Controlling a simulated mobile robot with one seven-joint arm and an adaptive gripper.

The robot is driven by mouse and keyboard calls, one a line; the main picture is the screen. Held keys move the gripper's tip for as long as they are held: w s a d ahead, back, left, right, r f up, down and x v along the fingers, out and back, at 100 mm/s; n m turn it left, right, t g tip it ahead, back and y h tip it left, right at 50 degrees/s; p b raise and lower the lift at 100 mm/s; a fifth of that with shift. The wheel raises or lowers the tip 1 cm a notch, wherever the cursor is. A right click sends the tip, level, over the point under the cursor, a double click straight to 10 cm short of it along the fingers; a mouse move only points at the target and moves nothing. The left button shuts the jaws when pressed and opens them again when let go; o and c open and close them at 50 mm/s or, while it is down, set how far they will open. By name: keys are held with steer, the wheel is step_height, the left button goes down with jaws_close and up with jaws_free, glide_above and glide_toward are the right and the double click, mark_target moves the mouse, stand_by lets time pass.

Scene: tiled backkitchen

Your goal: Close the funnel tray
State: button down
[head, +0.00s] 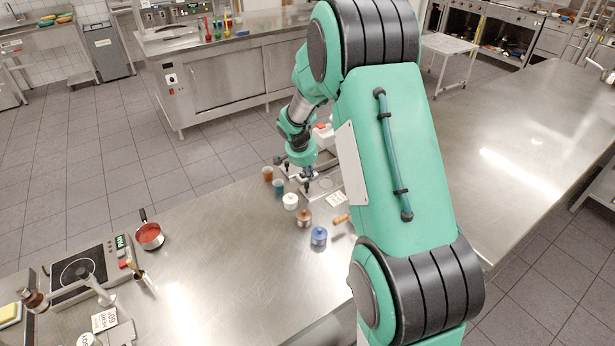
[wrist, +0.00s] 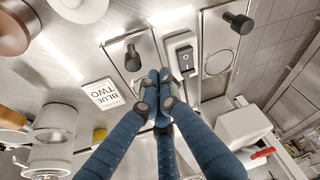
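A metal unit shows in the wrist view, with a left plate (wrist: 118,50) carrying a black knob (wrist: 132,60) and a right part carrying another black knob (wrist: 238,22). A switch panel (wrist: 181,48) lies between them. I cannot tell for sure which part is the funnel tray. My gripper (wrist: 163,92) has its dark blue fingers drawn together just below the switch panel, with nothing visible between them. Whether they touch the unit is unclear. In the head view my gripper (head: 308,180) is above the unit (head: 320,188), partly hidden by my arm.
A white lidded jar (head: 290,201), a brown jar (head: 304,218) and a blue jar (head: 319,237) stand in front of the unit. A printed card (head: 335,199) lies beside it. A red-filled pan (head: 150,236) and a hot plate (head: 78,270) are at left. The counter between is clear.

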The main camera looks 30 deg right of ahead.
steer(key=shift+w+d+r, duration=0.3)
steer(key=shift+w+d, duration=0.05)
steer(key=shift+d, duration=0.2)
steer(key=shift+w+d+r, duration=0.25)
steer(key=shift+w+d, duration=0.05)
steer(key=shift+d, duration=0.2)
steer(key=p+v, duration=0.1)
steer(key=v, duration=0.8)
steer(key=shift+p, duration=0.35)
steer(key=shift+s+a+r, duration=0.1)
steer(key=shift+a+r, duration=0.05)
steer(key=s+a+r+n+t+y, duration=0.15)
steer(key=s+a+r+n, duration=0.45)
steer(key=s+a+r, duration=1.1)
steer(key=s+a+r+n+t+y, duration=0.1)
steer(key=s+a, duration=0.4)
steer(key=s, duration=0.5)
steer(key=s+a+r+n+t+y, duration=0.1)
steer(key=s+a+r+n, duration=0.2)
steer(key=s, duration=0.8)
steer(key=a+n, duration=0.2)
steer(key=shift+n, duration=0.3)
